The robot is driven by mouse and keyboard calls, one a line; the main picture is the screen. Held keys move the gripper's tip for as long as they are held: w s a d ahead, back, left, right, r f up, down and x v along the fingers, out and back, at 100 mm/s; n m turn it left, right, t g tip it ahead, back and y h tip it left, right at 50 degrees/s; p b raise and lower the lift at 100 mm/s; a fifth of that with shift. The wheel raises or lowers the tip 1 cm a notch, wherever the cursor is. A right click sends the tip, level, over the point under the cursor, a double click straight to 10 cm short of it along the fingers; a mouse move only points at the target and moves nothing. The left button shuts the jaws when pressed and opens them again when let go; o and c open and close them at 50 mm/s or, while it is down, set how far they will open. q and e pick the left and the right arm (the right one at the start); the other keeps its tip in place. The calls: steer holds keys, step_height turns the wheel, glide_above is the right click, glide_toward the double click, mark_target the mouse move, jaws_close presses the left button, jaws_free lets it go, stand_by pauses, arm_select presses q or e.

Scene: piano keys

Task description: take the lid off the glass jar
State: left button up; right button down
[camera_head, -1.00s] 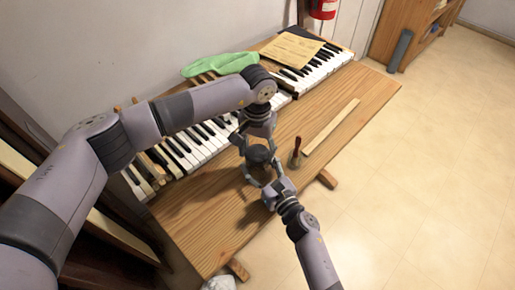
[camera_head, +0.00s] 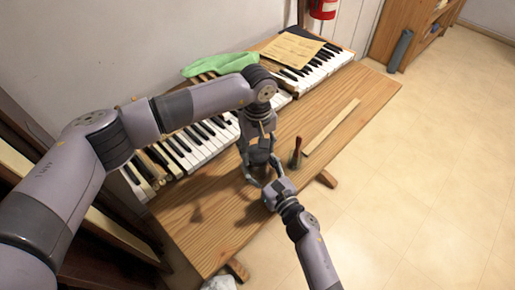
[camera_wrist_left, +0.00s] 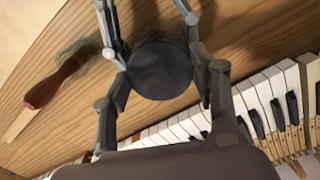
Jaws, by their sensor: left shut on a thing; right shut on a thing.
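The glass jar (camera_head: 258,158) is at the middle of the wooden tabletop, mostly hidden between my two grippers. Its dark round lid (camera_wrist_left: 161,68) shows from above in the left wrist view. My left gripper (camera_head: 258,146) comes down from above and is shut on the lid, with a finger on each side of it. My right gripper (camera_head: 258,171) comes in from the front right and is shut on the jar, its fingers around the jar's sides. I cannot tell whether the lid is apart from the jar.
Piano keys (camera_head: 200,148) line the back of the wooden table (camera_head: 205,232). A green cloth (camera_head: 220,64) and papers (camera_head: 292,48) lie behind.

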arm_select(q)
steer(key=n, duration=1.3)
steer(key=shift+n, duration=0.4)
steer(key=n, duration=0.7)
steer(key=shift+n, duration=0.4)
steer(key=n, duration=1.4)
steer(key=shift+r, duration=0.1)
steer(key=n, duration=0.3)
steer(key=shift+n, duration=0.4)
steer(key=n, duration=0.5)
steer(key=shift+n, duration=0.3)
steer(key=shift+r, duration=0.15)
